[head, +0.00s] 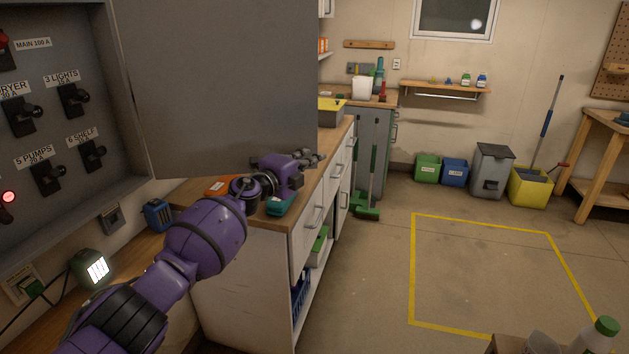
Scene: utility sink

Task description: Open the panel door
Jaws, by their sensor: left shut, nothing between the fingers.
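The panel door (220,75) is a plain dark grey sheet. It stands swung open from the right side of the grey electrical panel (137,150), and the labelled black switches inside are exposed. My left arm reaches in from the bottom left. My purple left gripper (320,157) is shut and empty, at the door's lower right corner in the picture. Whether it touches the door I cannot tell. My right gripper is not in view.
A wooden counter (188,190) with white drawers runs below the door, bearing an orange item (222,186) and a teal item (280,204). A green broom (370,185) leans farther back. The floor inside the yellow outline (412,270) is clear.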

